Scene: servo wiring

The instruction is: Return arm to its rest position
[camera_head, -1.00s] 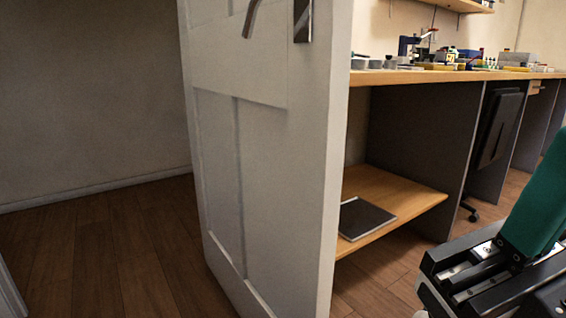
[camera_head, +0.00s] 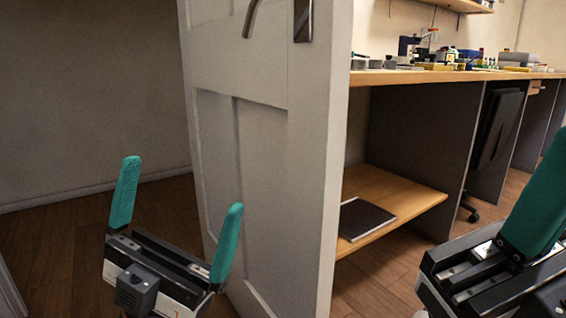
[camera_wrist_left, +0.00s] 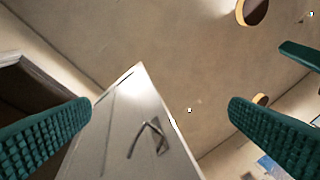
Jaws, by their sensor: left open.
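My left gripper (camera_head: 182,184) stands at the lower left of the head view with its two green fingers wide apart and nothing between them. It is in front of the lower part of the white door. In the left wrist view both of its fingers (camera_wrist_left: 160,118) show, apart and empty, one at each side. My right gripper (camera_head: 535,212) is at the right edge of the head view; one green finger shows and the rest is cut off, so its opening cannot be judged. A green finger tip at the upper right of the left wrist view seems to be the right gripper's.
The white panelled door (camera_head: 262,150) stands ajar, its metal handle (camera_head: 250,18) at the top; it also shows in the left wrist view (camera_wrist_left: 125,120). To the right is a long workbench (camera_head: 430,76) with small items on top and a dark folder (camera_head: 365,219) on its lower shelf. Floor is free at left.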

